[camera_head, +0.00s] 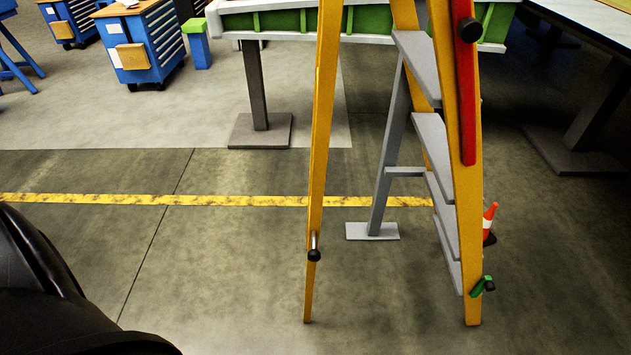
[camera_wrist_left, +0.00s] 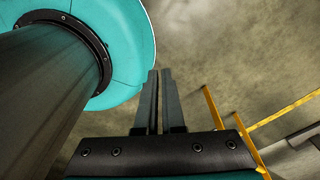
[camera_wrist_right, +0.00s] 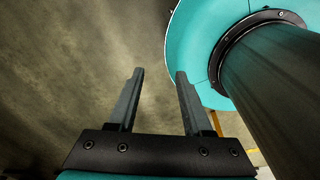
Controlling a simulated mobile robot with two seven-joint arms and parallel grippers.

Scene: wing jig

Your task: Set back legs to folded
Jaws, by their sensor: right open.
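A yellow stepladder with grey steps (camera_head: 435,135) stands upright in the middle right of the head view, its top cut off. Its back leg (camera_head: 320,150) stands spread away to the left of the front rail (camera_head: 470,230), with a wide gap at the floor. A black knob (camera_head: 314,255) sits low on the back leg. Yellow ladder bars (camera_wrist_left: 213,107) show in the left wrist view. My left gripper (camera_wrist_left: 160,72) has its fingers together, with nothing seen between them. My right gripper (camera_wrist_right: 159,73) is open and empty above bare floor. Neither gripper shows in the head view.
A green and white wing structure (camera_head: 280,20) on grey stands is behind the ladder. An orange cone (camera_head: 490,220) stands behind its right side. Blue cabinets (camera_head: 145,50) are at the back left. A table stands at the upper right. The floor left of the ladder is clear.

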